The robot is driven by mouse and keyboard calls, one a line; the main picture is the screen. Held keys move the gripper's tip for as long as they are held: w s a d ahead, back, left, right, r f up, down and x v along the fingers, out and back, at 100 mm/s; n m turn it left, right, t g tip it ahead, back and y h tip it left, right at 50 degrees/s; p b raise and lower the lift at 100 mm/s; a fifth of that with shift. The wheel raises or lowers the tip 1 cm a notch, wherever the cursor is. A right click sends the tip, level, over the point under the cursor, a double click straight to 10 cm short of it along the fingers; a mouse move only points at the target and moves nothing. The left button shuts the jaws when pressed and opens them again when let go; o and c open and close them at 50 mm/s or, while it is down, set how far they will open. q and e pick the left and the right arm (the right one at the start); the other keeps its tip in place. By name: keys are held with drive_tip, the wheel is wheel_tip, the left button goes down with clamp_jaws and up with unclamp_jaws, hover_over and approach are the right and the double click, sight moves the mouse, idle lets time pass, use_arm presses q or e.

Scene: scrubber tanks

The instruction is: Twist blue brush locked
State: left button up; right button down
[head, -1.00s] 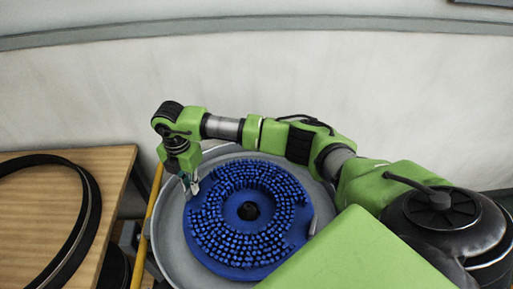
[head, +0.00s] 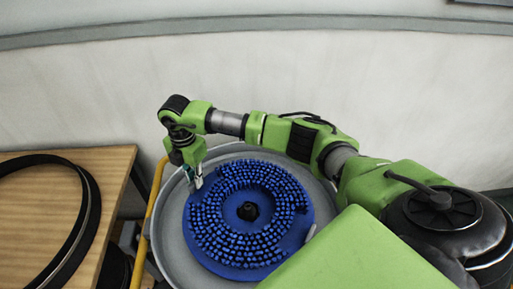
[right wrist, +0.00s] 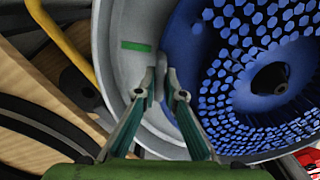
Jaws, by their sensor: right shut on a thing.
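The blue brush (head: 250,262) is a round disc with rings of blue bristles and a dark hub in its middle. It lies bristles up in a round grey housing (head: 172,245). A small grey tab (head: 310,233) sticks out at its right edge. My right gripper (head: 195,182) is at the brush's upper left edge. In the right wrist view, my right gripper (right wrist: 161,88) is shut on a small light grey piece at the rim of the brush (right wrist: 195,75); its fingers mostly hide this piece. My left gripper is not in view.
A wooden table (head: 115,165) with a black ring (head: 92,205) on it stands at the left. A yellow bar (head: 150,215) runs along the housing's left side. A green mark (right wrist: 136,46) is on the grey housing. A pale wall (head: 90,90) stands behind.

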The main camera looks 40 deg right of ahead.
drive_tip(key=shift+d, duration=0.1)
drive_tip(key=shift+w+d+m, duration=0.2)
drive_tip(key=shift+d+m, duration=0.1)
drive_tip(key=c, duration=2)
unclamp_jaws()
drive_tip(key=shift+d, duration=0.1)
drive_tip(key=shift+c, duration=0.2)
drive_tip(key=shift+f, duration=0.1)
wheel_tip(320, 180, up, 12)
